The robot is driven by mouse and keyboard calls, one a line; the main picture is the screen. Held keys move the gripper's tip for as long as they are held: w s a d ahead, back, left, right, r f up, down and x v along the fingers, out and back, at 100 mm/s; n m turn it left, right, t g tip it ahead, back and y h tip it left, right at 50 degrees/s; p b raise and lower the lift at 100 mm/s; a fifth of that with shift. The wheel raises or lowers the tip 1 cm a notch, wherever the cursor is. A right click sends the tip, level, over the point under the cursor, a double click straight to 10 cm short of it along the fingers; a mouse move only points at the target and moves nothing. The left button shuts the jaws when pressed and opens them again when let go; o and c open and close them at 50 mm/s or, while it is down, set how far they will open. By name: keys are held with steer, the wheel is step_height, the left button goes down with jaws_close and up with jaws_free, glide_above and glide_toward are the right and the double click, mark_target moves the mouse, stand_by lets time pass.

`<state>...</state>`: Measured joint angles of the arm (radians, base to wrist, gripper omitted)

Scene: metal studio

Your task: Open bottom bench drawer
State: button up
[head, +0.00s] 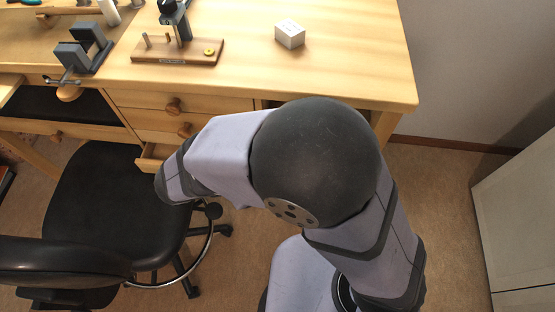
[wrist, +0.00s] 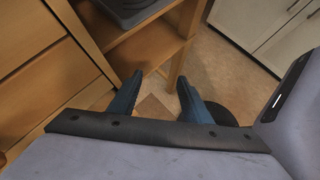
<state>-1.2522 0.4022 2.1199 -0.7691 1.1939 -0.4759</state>
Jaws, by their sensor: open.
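The wooden bench has a stack of drawers on its left side. The upper drawer (head: 140,99) and the one below it (head: 152,119) have round knobs and look closed. The bottom drawer (head: 149,163) shows below them and seems to stand out a little; my arm covers much of it and its knob is not visible in the head view. In the wrist view, wooden drawer fronts (wrist: 52,82) fill the left side. My gripper (wrist: 160,77) is open and empty, its two blue fingers apart, beside the bench's lower part. My arm hides it in the head view.
A black swivel chair (head: 115,205) stands left of my arm, close to the drawers. The bench top (head: 340,70) holds a vise (head: 82,48), a wooden stand (head: 175,51) and a white block (head: 290,35). An open shelf (wrist: 150,45) and white cabinet (wrist: 265,30) show too.

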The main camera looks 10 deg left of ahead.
steer(key=shift+s+d+r+m+g+p, duration=0.25)
steer(key=shift+d+r+m+g+p, duration=0.3)
steer(key=shift+d, duration=0.25)
steer(key=s+a+f+n+t+y+b, duration=0.1)
steer(key=a+f+n+t+b, duration=0.25)
steer(key=a+f+b, duration=0.2)
steer(key=s+a+f+n+t+b, duration=0.1)
steer(key=a+f+n+t+b, duration=0.3)
steer(key=a, duration=0.3)
steer(key=s+a+f+n+t+y+b, duration=0.4)
steer(key=s+a+t+y+b, duration=0.25)
steer(key=a, duration=0.45)
steer(key=shift+g+h, duration=0.45)
steer(key=shift+g, duration=0.3)
steer(key=shift+w+b, duration=0.3)
steer(key=shift+w, duration=2.65)
steer(key=shift+c, duration=0.2)
jaws_close()
steer(key=shift+s, duration=0.15)
